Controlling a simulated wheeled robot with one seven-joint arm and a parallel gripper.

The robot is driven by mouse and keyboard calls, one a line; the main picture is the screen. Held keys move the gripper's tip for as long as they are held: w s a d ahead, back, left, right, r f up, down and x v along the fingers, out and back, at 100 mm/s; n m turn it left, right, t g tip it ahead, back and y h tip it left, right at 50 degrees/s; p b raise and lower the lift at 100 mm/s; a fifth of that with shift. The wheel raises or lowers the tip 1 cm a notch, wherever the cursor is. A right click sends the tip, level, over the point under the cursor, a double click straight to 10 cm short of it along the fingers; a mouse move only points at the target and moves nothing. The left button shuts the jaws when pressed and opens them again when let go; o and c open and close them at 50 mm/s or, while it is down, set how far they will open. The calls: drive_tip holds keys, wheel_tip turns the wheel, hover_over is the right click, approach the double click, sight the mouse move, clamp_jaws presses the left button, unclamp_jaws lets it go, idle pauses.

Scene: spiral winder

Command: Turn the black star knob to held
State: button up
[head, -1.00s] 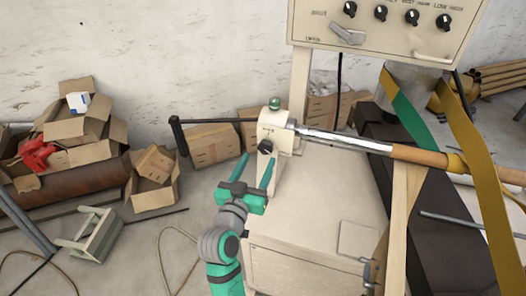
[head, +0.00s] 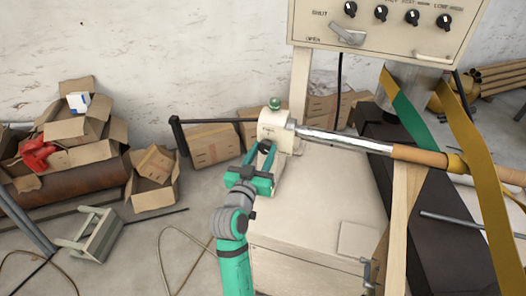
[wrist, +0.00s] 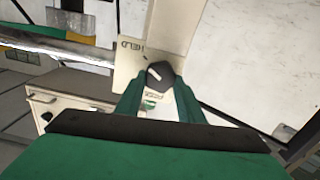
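The black star knob (wrist: 160,73) is on the cream housing at the left end of the long metal shaft. In the wrist view it sits between my two green fingertips, which appear to press on its sides. In the head view the knob (head: 265,148) is partly hidden by the fingers. My gripper (head: 264,150) reaches up to the housing, its fingers closer together than before. On the plate (wrist: 131,62) around the knob, lettering reading HELD is beside it, and more lettering is below the knob, partly between the fingers.
A green button (head: 274,103) tops the housing. A crank arm (head: 179,136) extends to its left. The cream cabinet (head: 320,190) stands below and right. A control panel (head: 385,25) hangs above. Cardboard boxes (head: 213,143) lie behind on the floor.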

drive_tip(key=shift+n, duration=0.7)
drive_tip(key=o, duration=1.1)
drive_tip(key=shift+s+a, duration=0.1)
drive_tip(key=v, duration=1)
drive_tip(key=shift+s+a, duration=0.1)
drive_tip(key=shift+s, duration=0.25)
